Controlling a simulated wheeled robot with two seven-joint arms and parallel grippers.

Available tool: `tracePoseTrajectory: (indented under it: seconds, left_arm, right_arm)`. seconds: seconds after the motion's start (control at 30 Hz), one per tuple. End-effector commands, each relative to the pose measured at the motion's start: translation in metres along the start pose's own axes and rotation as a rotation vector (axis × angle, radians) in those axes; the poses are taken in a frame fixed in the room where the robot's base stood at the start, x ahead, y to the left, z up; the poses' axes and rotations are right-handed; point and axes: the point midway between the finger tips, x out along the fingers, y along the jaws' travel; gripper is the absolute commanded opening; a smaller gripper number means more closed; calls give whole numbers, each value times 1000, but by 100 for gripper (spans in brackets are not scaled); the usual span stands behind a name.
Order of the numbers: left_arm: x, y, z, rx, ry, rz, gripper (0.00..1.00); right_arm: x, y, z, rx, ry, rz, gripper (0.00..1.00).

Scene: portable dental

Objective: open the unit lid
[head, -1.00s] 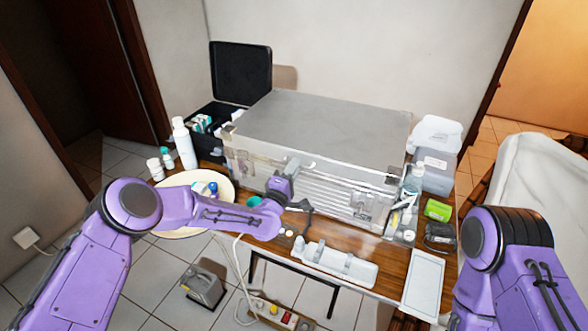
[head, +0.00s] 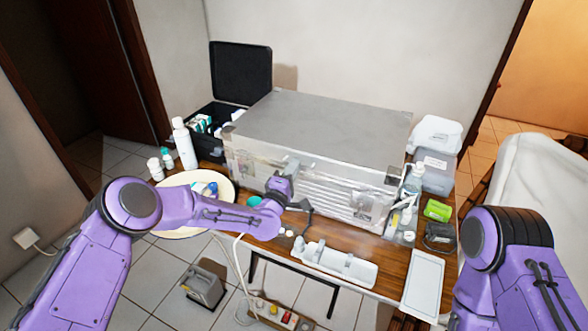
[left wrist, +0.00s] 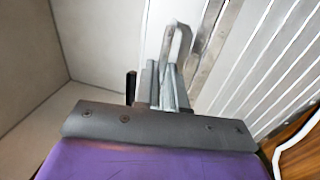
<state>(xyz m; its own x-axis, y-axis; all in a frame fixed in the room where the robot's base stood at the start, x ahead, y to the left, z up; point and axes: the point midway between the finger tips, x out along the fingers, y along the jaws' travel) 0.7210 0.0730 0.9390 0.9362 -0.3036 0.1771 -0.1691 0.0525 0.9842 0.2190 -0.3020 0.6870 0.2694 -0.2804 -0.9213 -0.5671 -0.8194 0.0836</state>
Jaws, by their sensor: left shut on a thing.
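The unit is a large silver-grey case (head: 310,130) on the wooden table, its lid down. A metal latch or handle (left wrist: 176,42) stands out from its front in the left wrist view. My left gripper (head: 290,167) is at the left part of the case's front. In the left wrist view my left gripper (left wrist: 165,85) is shut on the latch, and its fingers are partly hidden. My right arm (head: 510,260) shows at the right edge, but its gripper is out of view.
A round cream tray (head: 227,205) and a white bottle (head: 184,143) stand left of the case. An open black box (head: 240,75) is behind them. A white holder (head: 337,263) lies in front. Bottles and a green box (head: 437,210) crowd the right side.

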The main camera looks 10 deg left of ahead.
Motion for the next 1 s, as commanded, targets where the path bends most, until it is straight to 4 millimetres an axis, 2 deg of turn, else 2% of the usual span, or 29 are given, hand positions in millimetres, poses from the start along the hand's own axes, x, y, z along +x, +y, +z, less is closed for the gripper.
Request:
tracePoseTrajectory:
  seconds: [0.17,0.27,0.37,0.5,0.7,0.8,1.0]
  left_arm:
    - [4,18,1,0,-4,-32,0]
    - [10,37,1,1,-4,-61,0]
    - [20,64,1,0,-4,-114,0]
    - [39,102,1,0,-4,-116,0]
    - [76,156,1,0,-1,-113,0]
    - [94,179,0,-2,-1,-113,0]
    - [124,209,1,-2,-1,-115,0]
  right_arm:
    - [-13,1,-5,0,0,0,38]
    - [-24,2,-10,0,0,0,38]
    - [-38,4,-16,0,0,0,38]
    - [-49,4,-20,0,0,0,38]
    - [-51,5,-21,0,0,0,38]
    - [-52,5,-21,0,0,0,38]
    - [-53,5,-22,0,0,0,38]
